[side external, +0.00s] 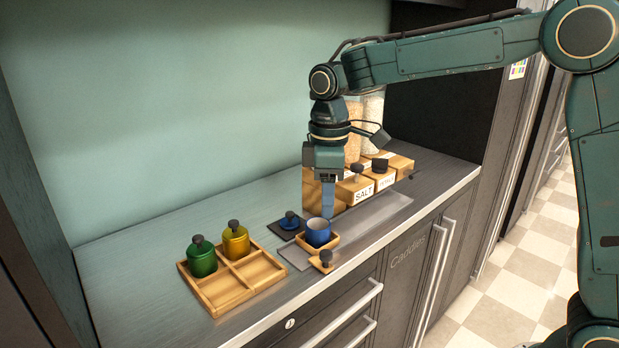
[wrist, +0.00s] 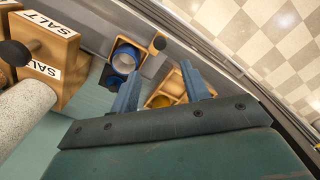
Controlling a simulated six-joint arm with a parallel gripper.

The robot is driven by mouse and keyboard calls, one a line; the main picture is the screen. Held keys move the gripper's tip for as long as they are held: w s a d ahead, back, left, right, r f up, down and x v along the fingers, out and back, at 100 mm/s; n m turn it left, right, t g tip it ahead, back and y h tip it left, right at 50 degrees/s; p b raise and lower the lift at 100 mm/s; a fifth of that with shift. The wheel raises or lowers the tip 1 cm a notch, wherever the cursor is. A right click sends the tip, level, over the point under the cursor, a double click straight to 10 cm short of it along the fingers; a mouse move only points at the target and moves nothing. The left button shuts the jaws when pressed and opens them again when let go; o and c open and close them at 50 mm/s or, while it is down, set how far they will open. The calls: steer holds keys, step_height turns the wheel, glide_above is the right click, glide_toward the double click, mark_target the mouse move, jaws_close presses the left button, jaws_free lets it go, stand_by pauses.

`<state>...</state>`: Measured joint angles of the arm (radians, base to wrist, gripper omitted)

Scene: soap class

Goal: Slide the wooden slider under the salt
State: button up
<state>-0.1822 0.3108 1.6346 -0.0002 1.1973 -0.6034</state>
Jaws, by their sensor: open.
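The wooden slider (side external: 334,240) is a small wooden tray with a dark knob (side external: 326,256) at its front end. It holds an open blue cup (side external: 318,233). It also shows in the wrist view (wrist: 138,42), above the left finger. The wooden salt box (side external: 356,190), with a white SALT label and dark knob, stands behind and to the right; it is at the left of the wrist view (wrist: 48,55). My gripper (side external: 326,213) points down close above or behind the cup; contact cannot be told. In the wrist view its fingers (wrist: 163,88) are apart, with nothing seen held.
A divided wooden tray (side external: 232,288) with green and yellow jars stands at left. A blue lid (side external: 290,220) lies on a dark pad behind the cup. Another labelled box (side external: 385,182) and tall filled jars (side external: 373,118) stand by the salt. A grey strip (side external: 375,213) in front is clear.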

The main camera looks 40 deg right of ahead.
mark_target(326, 253)
step_height(326, 253, down, 12)
stand_by(0.6)
jaws_close()
